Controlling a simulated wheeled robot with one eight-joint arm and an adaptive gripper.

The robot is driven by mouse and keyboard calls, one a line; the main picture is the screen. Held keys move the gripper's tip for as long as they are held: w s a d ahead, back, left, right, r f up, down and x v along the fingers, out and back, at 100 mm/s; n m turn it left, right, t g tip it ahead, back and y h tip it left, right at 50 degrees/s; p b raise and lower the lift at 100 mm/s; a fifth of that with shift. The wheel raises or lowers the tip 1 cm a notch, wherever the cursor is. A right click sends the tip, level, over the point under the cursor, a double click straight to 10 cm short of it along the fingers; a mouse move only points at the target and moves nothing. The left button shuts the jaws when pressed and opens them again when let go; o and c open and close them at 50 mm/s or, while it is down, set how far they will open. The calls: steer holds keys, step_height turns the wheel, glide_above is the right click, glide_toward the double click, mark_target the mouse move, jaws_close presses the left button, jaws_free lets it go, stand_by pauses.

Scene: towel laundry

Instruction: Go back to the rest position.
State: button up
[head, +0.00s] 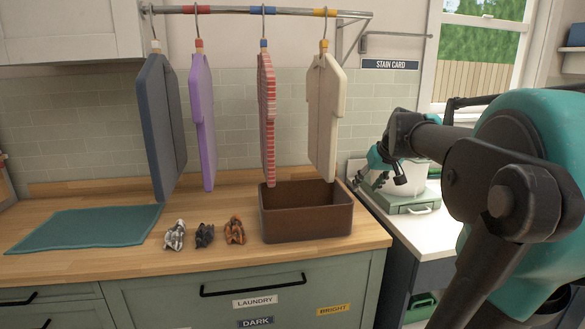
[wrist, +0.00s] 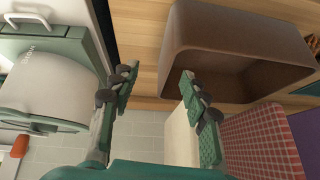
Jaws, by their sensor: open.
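My gripper (head: 384,178) is at the right in the head view, by the white tub (head: 404,173) on the green box and to the right of the brown bin (head: 306,211). In the wrist view, my gripper (wrist: 157,84) has its two fingers spread apart with nothing between them. The wrist view shows the brown bin (wrist: 262,80) to the right of the fingers and the white tub (wrist: 48,88) to their left. The bin's visible inside looks empty. My arm hides part of the right side in the head view.
Four hanging towels or garments, grey (head: 160,125), purple (head: 202,120), striped (head: 267,120) and cream (head: 326,115), hang from a rail (head: 230,10). A teal mat (head: 85,228) and several small crumpled bundles (head: 205,235) lie on the wooden counter. A green box (head: 408,203) is under the tub.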

steer(key=s+a+f+g+h, duration=0.1)
steer(key=s+f, duration=1)
steer(key=f, duration=0.2)
steer(key=s+a+f+m+g+h, duration=0.1)
steer(key=s+a+f, duration=0.1)
steer(key=s+f, duration=0.9)
step_height(320, 180, down, 3)
steer(key=shift+a+f, duration=0.1)
steer(key=shift+a, duration=0.2)
